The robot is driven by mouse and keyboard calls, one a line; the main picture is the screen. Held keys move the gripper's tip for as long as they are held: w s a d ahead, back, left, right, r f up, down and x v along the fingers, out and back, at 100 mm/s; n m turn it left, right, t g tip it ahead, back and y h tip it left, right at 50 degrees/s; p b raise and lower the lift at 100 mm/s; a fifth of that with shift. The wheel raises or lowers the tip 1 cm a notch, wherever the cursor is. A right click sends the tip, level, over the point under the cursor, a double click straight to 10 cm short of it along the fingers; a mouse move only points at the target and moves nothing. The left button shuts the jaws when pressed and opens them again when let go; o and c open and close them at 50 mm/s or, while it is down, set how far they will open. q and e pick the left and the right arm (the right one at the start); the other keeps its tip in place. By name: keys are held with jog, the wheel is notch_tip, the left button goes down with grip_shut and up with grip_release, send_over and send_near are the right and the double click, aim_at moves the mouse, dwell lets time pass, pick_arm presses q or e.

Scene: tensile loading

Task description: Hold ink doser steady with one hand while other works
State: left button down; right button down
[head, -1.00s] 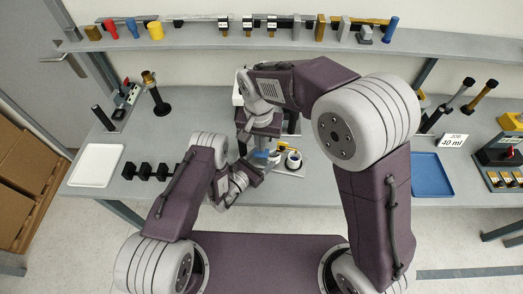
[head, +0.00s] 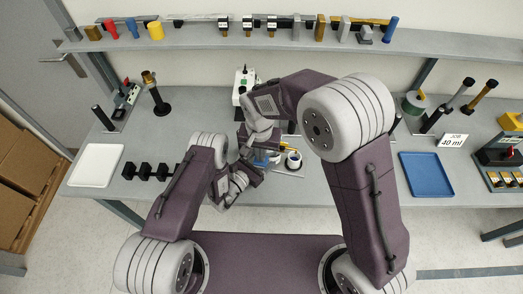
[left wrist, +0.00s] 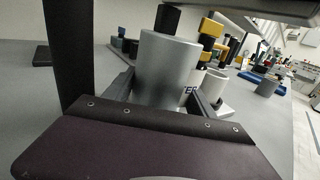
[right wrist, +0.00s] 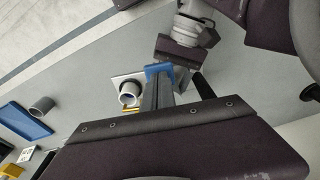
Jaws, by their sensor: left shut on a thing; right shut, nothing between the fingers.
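A plain grey cylinder (left wrist: 165,70) stands between the fingers of my left gripper (left wrist: 160,85) in the left wrist view, and the gripper is shut on it. It may be the ink doser, but I cannot tell for sure. In the head view my left gripper (head: 252,172) is low over the middle of the bench, largely hidden by arm links. My right gripper (right wrist: 158,92) is shut and empty in the right wrist view. Its fingertips are close to a blue piece (right wrist: 158,70), also seen in the head view (head: 262,158); contact is unclear.
A white cup (right wrist: 130,94) stands beside the fingers; it shows in the head view too (head: 293,160). A white machine (head: 244,84) is behind the arms. A white tray (head: 96,165) lies left, a blue tray (head: 427,174) right. Black dumbbell-like pieces (head: 150,171) lie front left.

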jog(key=shift+f, duration=0.25)
jog(key=s, duration=0.1)
jog(key=s+r, duration=0.1)
jog(key=s, duration=0.1)
jog(key=shift+a, duration=0.2)
notch_tip(320, 180, up, 12)
jog(key=s, duration=0.1)
jog(key=shift+s+a, duration=0.15)
dwell(0.4)
dwell(0.6)
